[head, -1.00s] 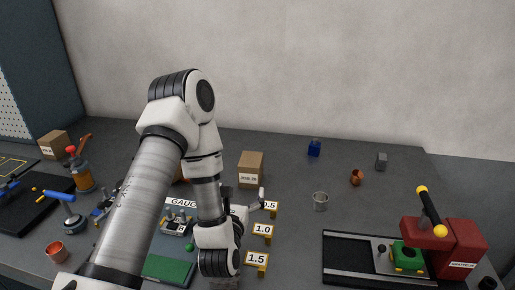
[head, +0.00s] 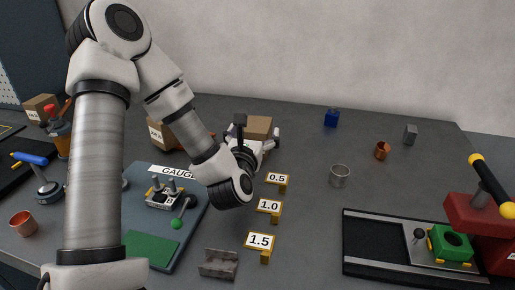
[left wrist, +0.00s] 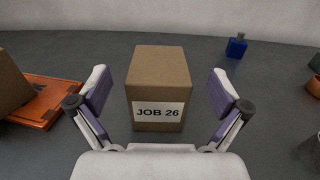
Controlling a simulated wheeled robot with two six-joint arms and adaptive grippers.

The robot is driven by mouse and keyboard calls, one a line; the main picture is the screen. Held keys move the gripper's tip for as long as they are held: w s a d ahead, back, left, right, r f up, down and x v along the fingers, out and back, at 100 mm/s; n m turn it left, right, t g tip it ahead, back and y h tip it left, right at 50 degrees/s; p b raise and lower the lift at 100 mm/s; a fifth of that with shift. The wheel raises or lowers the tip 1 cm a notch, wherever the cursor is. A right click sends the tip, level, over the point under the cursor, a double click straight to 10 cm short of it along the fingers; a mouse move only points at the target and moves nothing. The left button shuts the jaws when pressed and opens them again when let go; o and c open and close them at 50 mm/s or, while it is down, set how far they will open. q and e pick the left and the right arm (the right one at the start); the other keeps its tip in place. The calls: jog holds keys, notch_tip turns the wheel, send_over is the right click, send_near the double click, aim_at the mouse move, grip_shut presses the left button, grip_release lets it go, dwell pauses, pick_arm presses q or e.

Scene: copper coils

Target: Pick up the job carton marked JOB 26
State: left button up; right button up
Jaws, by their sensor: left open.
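The brown job carton (left wrist: 158,70) stands upright on the table in the left wrist view, its white label reading JOB 26 facing me. In the head view the carton (head: 259,126) is partly hidden behind my left gripper (head: 257,139). My left gripper (left wrist: 161,95) is open, its two fingers to the left and right of the carton's near face, with clear gaps on both sides. The carton is not held. My right gripper is not in view.
Another carton (head: 162,133) stands to the left by an orange tray (left wrist: 48,97). A blue bottle (left wrist: 236,46) stands behind to the right. Yellow gauge stands (head: 269,206), a metal cup (head: 340,175) and a red press (head: 480,222) are nearer.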

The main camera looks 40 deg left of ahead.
aim_at(258, 124)
pick_arm(q)
jog(key=x, duration=0.1)
jog(key=p+x, duration=0.1)
jog(key=x, duration=0.1)
jog(key=p+x, duration=0.1)
jog(key=shift+w+a+f, duration=0.25)
jog(key=shift+w+f, duration=0.05)
jog(key=shift+s, duration=0.1)
jog(key=shift+c, duration=1.1)
jog(key=c, duration=1.1)
